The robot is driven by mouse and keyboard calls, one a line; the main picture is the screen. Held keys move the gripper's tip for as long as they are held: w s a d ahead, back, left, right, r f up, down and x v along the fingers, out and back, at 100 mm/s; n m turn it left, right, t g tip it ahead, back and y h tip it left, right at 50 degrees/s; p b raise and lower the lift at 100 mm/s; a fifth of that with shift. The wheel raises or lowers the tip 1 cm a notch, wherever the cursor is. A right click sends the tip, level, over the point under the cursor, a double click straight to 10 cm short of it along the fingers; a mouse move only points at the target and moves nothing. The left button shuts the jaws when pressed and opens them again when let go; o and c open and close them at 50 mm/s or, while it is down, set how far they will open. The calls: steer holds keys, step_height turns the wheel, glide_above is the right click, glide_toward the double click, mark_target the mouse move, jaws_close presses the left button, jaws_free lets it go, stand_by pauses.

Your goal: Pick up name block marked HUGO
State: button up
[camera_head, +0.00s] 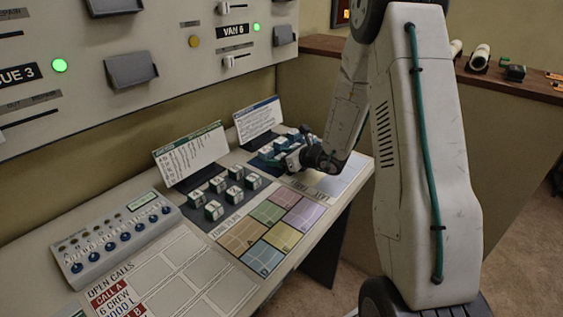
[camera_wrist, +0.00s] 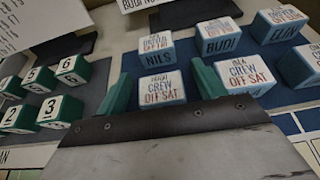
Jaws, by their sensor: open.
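Several white-topped blue name blocks stand at the console's far end. A similar CREW OFF SAT block (camera_wrist: 245,76) sits just right of the right finger. Behind are blocks marked NILS (camera_wrist: 157,46) and BUDI (camera_wrist: 220,36). In the head view, my gripper (camera_head: 291,158) is low over the name blocks and partly hides them.
Green numbered blocks (camera_head: 235,173) stand left of the name blocks. Two upright cards (camera_head: 190,151) (camera_head: 258,119) rise behind the blocks. A coloured zone grid (camera_head: 270,212) lies flat in front. A grey button box (camera_head: 115,240) sits at the left.

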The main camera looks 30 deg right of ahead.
steer(key=c, duration=1.1)
steer(key=shift+o, duration=0.2)
